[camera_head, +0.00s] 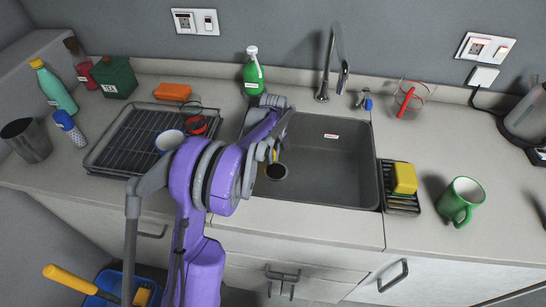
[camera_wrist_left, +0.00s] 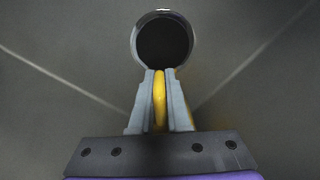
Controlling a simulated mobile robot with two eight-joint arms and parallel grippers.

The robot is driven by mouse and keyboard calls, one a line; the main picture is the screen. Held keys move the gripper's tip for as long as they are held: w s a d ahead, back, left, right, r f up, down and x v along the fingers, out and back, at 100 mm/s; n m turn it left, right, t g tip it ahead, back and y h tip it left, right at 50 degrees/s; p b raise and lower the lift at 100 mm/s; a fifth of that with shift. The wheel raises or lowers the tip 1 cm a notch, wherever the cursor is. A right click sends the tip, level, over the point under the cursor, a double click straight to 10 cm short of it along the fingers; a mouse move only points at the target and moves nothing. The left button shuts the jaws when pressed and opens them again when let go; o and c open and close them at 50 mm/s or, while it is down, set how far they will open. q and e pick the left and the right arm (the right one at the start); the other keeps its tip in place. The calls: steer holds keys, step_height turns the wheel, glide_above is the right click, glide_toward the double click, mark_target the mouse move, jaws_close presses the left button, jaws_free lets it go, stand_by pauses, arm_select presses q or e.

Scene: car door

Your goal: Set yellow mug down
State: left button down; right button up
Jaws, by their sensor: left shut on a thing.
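My left gripper (camera_head: 272,154) reaches down over the left part of the grey sink (camera_head: 330,160). It is shut on a narrow upright yellow part, which looks like the handle of the yellow mug (camera_wrist_left: 160,98). Just beyond the fingertips is a round dark opening with a pale rim, probably the mug's mouth; it could be the drain. It also shows in the head view below the fingers. Most of the mug's body is hidden, and I cannot tell whether it touches the sink floor. My right gripper is not in view.
The faucet (camera_head: 328,65) stands behind the sink. A dish rack (camera_head: 125,140) with cups is on the left. A yellow sponge (camera_head: 404,178) and a green mug (camera_head: 461,201) are on the right. The right part of the sink is clear.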

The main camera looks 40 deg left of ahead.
arm_select(q)
steer(key=shift+f, duration=0.15)
steer(key=c, duration=0.9)
jaws_free()
step_height(320, 180, up, 12)
steer(key=shift+r+p, duration=0.2)
steer(key=shift+p, duration=0.3)
